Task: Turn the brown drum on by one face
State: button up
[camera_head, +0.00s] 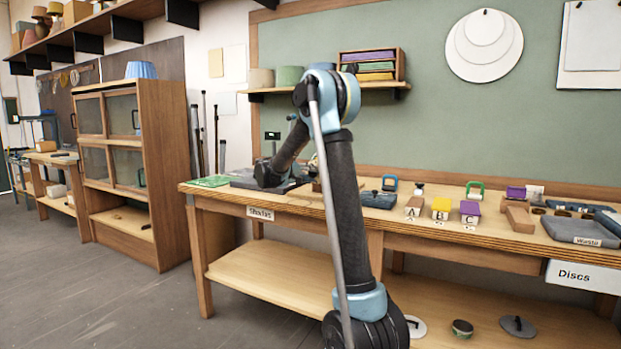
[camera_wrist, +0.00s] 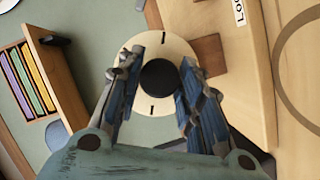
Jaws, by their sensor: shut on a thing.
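In the wrist view a round black knob (camera_wrist: 158,76) sits at the middle of a cream disc (camera_wrist: 152,45) with short black marks. My gripper (camera_wrist: 161,66) has its two blue fingers closed on either side of the knob. A brown block-like face (camera_wrist: 208,56) shows just right of the disc; it may be part of the brown drum, but I cannot tell. Most of the drum is hidden. In the head view my arm reaches over the left part of the workbench (camera_head: 430,232), and my fingers cannot be made out there.
A rack of coloured slats (camera_wrist: 27,80) stands left in the wrist view. On the bench, blocks marked A (camera_head: 414,206), B (camera_head: 441,207) and C (camera_head: 470,210) stand right of my arm. A grey waste tray (camera_head: 583,232) lies farther right. The floor (camera_head: 110,285) at left is clear.

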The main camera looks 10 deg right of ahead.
jog(key=shift+a+f, duration=0.1)
jog(key=o, duration=1.1)
jog(key=shift+c, duration=0.2)
jog(key=v, duration=1.1)
jog(key=shift+s+a, duration=0.25)
jog(key=shift+a, duration=0.1)
